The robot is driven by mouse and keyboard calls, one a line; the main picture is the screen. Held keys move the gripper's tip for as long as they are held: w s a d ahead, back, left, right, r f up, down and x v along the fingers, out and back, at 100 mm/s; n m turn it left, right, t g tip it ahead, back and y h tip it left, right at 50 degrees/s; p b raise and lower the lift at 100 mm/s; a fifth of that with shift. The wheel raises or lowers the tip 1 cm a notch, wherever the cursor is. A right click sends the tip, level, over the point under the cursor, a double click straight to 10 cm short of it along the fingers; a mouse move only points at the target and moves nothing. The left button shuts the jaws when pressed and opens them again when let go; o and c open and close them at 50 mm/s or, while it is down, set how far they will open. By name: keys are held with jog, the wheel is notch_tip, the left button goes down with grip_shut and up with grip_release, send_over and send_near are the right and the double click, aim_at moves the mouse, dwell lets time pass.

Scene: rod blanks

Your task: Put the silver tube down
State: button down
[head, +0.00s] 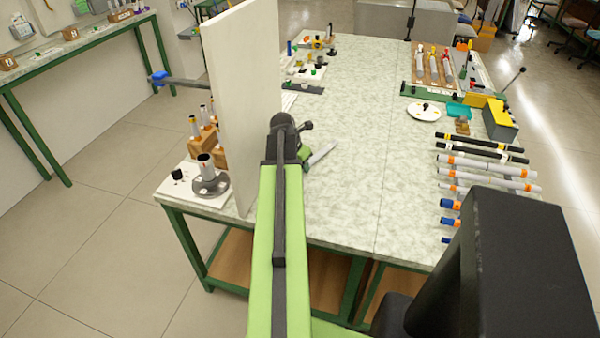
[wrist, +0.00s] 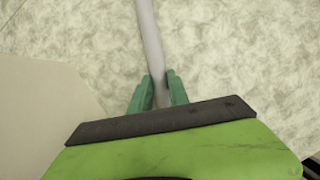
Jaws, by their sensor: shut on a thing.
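The silver tube (wrist: 149,35) is a slim grey rod between the two green fingers of my gripper (wrist: 159,76). The gripper is shut on it, and the tube points away from the fingers over the marbled tabletop. In the head view the free end of the silver tube (head: 322,154) shows to the right of my gripper (head: 306,153). The rest of the tube is hidden there by my arm and gripper. I cannot tell whether the tube touches the table.
A tall white panel (head: 243,80) stands close left of my arm. The marbled table (head: 360,125) is clear right of the gripper. Several rods, including a white one (head: 490,166), lie at its right edge. A white plate (head: 423,111) lies further back.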

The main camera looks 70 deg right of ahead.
jog(key=shift+w+a+f, duration=0.1)
jog(key=shift+w, duration=0.15)
jog(key=shift+f, duration=0.2)
jog(key=c, duration=1.3)
grip_release()
jog(key=shift+o, duration=0.2)
jog(key=shift+r+p, duration=0.55)
jog(key=shift+p, duration=0.05)
jog(key=p+v, duration=1)
jog(key=v, duration=0.1)
jog(key=shift+o, duration=0.3)
jog(key=shift+a+r, duration=0.1)
jog(key=shift+r, duration=0.05)
